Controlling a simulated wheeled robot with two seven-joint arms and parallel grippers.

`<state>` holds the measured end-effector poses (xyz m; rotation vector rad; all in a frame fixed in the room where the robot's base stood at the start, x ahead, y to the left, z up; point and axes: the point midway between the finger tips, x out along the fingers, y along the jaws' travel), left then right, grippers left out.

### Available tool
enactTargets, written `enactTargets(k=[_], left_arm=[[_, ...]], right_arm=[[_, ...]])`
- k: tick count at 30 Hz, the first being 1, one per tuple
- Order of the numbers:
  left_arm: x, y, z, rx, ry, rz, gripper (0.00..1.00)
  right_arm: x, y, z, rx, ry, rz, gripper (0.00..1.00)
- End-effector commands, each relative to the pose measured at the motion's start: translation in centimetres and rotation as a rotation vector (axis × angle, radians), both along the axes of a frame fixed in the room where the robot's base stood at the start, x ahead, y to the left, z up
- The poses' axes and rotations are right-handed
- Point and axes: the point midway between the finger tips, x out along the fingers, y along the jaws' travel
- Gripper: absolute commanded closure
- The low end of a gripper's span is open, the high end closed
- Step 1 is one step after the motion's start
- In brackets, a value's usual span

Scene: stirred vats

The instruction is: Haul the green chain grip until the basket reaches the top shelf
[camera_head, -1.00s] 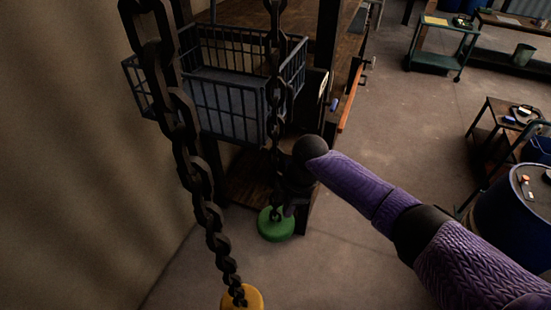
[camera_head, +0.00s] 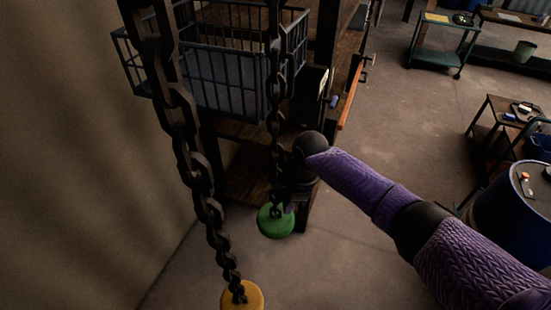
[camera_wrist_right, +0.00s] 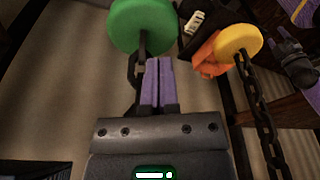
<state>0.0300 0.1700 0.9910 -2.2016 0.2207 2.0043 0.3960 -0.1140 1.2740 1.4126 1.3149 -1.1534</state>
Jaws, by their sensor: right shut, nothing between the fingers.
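The green chain grip (camera_head: 276,221) hangs at the end of a dark chain (camera_head: 276,110), below the basket; in the right wrist view the grip (camera_wrist_right: 142,24) is just beyond my fingertips. My right gripper (camera_head: 289,206) is beside the lower chain, just above the grip; its fingers (camera_wrist_right: 152,84) are shut with nothing between them, and the chain passes on their left. The dark slatted basket (camera_head: 222,80) hangs at upper left, its top near the picture's upper edge. The top shelf cannot be made out for certain. A dark gripper-like part, probably my left gripper (camera_wrist_right: 290,58), shows at the right wrist view's right edge.
A yellow grip (camera_head: 242,296) hangs on a nearer chain (camera_head: 190,155). A wooden shelf frame (camera_head: 250,178) stands behind the green grip. A bare wall is at left. Open floor (camera_head: 400,130) lies at right, with a green cart (camera_head: 440,45) and blue drum (camera_head: 515,210) beyond.

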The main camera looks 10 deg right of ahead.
Motion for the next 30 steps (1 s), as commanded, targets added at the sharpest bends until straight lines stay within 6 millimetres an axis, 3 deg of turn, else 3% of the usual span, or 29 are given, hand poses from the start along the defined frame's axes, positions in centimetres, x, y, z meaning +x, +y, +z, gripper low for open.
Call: enactTargets(k=[5,30], left_arm=[[0.0,0.0,-0.2,0.000,0.000,0.000,0.38],[0.0,0.0,-5.1,0.000,0.001,0.000,0.38]], right_arm=[[0.0,0.0,-0.2,0.000,-0.002,-0.002,1.00],[0.0,-0.1,-6.2,-0.001,-0.001,-0.002,1.00]])
